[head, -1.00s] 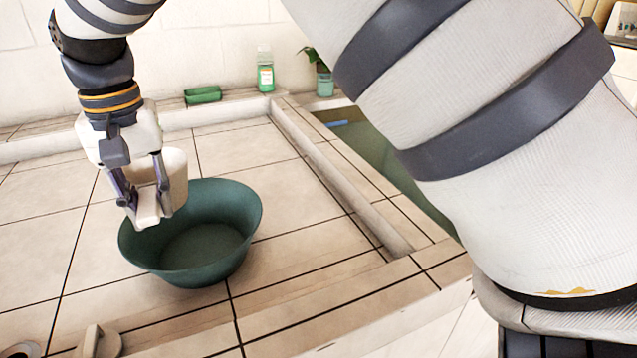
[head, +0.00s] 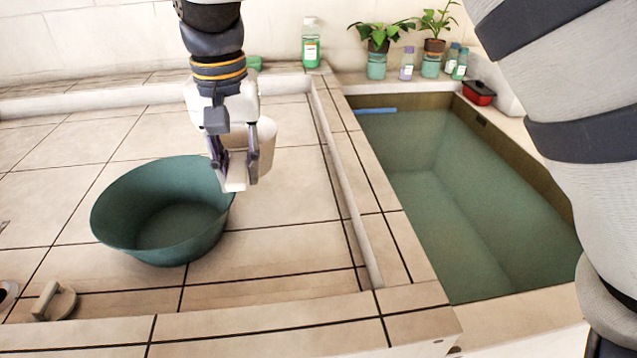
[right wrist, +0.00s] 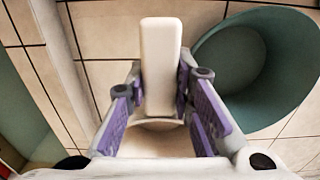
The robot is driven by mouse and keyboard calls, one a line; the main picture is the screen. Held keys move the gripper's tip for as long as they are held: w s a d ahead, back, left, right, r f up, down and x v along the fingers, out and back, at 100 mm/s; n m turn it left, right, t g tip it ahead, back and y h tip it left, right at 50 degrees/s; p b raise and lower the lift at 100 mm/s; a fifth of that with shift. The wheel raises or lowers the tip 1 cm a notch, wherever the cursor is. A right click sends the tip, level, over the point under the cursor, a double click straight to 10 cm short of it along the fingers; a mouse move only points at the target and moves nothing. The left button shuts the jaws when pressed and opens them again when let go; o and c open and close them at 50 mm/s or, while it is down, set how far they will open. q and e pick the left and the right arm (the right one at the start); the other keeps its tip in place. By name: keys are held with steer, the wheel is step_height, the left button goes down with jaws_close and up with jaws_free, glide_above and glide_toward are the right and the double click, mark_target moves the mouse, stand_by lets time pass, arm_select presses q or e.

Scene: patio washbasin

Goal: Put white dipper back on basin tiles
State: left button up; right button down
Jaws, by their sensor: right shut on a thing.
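The white dipper (head: 264,143) is held upright in my right gripper (head: 236,177), with its handle between the fingers. In the head view it appears at the right rim of a green bowl (head: 120,228), over the basin tiles (head: 285,240). The gripper hides part of the cup. In the right wrist view, the dipper's pale handle (right wrist: 161,50) stands between the purple-padded fingers of the right gripper (right wrist: 160,90). The green bowl (right wrist: 290,55) is beside it there, and tiles (right wrist: 105,35) show below. My left gripper is out of view.
A water-filled tank (head: 450,200) lies right of the tiles behind a raised ledge (head: 345,190). Bare tiles lie between bowl and ledge.

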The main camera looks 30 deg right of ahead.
steer(key=shift+w+d+f+b, duration=0.25)
steer(key=shift+w+d+f, duration=0.35)
steer(key=shift+d+f, duration=1.65)
steer(key=shift+w+d+f+b, duration=0.2)
steer(key=shift+w+d+f, duration=0.45)
steer(key=shift+d+f, duration=1.55)
steer(key=shift+w+d+f+b, duration=0.25)
steer(key=shift+w+d+f, duration=0.35)
steer(key=shift+d+f, duration=1.65)
steer(key=c, duration=1.4)
jaws_free()
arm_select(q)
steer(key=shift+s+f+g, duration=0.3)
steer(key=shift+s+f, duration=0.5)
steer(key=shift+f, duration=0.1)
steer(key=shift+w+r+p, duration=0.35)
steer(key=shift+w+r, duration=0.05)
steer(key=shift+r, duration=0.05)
arm_select(e)
step_height(320, 180, up, 12)
steer(key=shift+s+r, duration=0.15)
steer(key=shift+r, duration=0.05)
